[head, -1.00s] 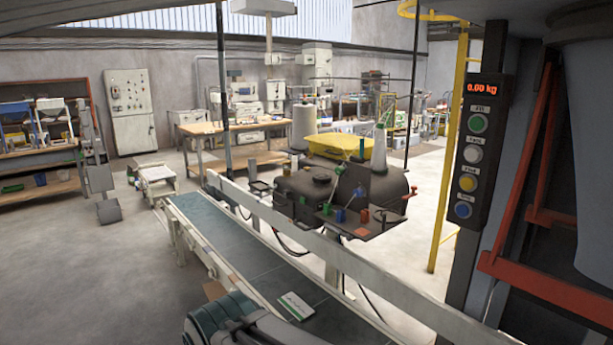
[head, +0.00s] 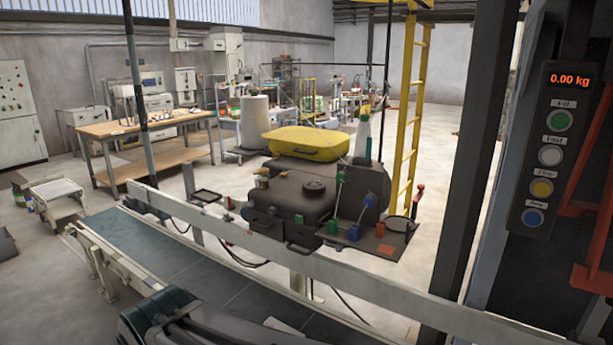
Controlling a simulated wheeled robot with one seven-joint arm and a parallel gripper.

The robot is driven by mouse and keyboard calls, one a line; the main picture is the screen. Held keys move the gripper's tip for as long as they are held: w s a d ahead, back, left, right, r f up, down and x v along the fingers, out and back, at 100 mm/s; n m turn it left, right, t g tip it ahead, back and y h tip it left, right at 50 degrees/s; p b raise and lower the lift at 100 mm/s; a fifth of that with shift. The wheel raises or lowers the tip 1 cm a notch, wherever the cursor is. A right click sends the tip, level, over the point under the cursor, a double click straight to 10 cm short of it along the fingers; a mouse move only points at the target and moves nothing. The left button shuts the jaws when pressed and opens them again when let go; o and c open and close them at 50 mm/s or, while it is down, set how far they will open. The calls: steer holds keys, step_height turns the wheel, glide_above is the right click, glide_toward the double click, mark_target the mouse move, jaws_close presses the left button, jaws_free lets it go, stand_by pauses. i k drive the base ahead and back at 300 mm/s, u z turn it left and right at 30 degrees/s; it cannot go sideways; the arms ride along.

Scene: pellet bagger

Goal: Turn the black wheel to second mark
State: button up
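I cannot pick out a black wheel or its marks for certain in the head view. A small round black cap (head: 315,186) sits on top of a dark case (head: 298,204) beyond the conveyor rail, but I cannot tell whether it is a wheel. The control panel (head: 556,150) at the right reads 0.00 kg and carries green, white, yellow and blue buttons. My gripper is not seen, so its hold is hidden.
A green conveyor belt (head: 150,249) runs across the front, with a long pale rail (head: 345,275) behind it. A dark post (head: 468,180) and a yellow ladder (head: 410,125) stand at the right. A wooden workbench (head: 140,125) stands at the back left. Open floor lies between.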

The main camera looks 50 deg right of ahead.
mark_target(312, 188)
steer(key=z, duration=0.75)
steer(key=i, duration=0.85)
steer(key=z, duration=1.15)
steer(key=i, duration=0.2)
steer(key=z, duration=0.15)
